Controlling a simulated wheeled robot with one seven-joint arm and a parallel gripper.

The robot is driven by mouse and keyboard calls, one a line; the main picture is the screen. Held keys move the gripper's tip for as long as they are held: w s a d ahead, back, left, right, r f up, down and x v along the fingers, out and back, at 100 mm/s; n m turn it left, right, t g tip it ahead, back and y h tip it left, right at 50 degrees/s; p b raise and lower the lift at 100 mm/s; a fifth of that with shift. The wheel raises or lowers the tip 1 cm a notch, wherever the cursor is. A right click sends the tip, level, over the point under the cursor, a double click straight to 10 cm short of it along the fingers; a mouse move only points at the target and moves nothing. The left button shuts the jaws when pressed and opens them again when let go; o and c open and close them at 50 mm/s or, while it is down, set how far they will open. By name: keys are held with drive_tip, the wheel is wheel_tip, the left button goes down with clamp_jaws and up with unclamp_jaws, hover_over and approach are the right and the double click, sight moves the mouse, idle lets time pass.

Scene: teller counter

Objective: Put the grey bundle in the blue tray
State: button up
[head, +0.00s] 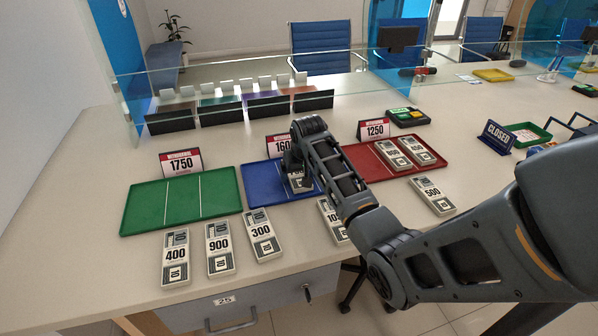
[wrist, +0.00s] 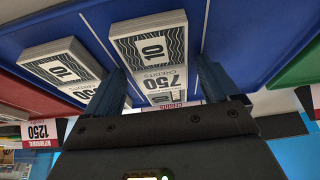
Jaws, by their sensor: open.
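The blue tray (head: 262,186) lies mid-counter, partly behind my arm. In the wrist view, two grey bundles lie side by side on the blue tray (wrist: 225,25). My gripper (wrist: 163,75) is open, pointing down, with its fingers either side of the grey 750 bundle (wrist: 150,45); whether they touch it I cannot tell. The second bundle (wrist: 62,62) lies beside it. More grey bundles lie on the counter: 400 (head: 175,258), 900 (head: 219,249), 300 (head: 262,235), 500 (head: 433,195) and one half hidden by my arm (head: 331,221).
The green tray (head: 150,207) is empty, left of the blue tray. The red tray (head: 385,177) on the right holds two bundles. Signs 1750 (head: 181,163) and 1250 (head: 373,130) stand behind the trays. A glass screen (head: 230,82) crosses the counter behind.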

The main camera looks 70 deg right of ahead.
drive_tip(key=v, duration=1.2)
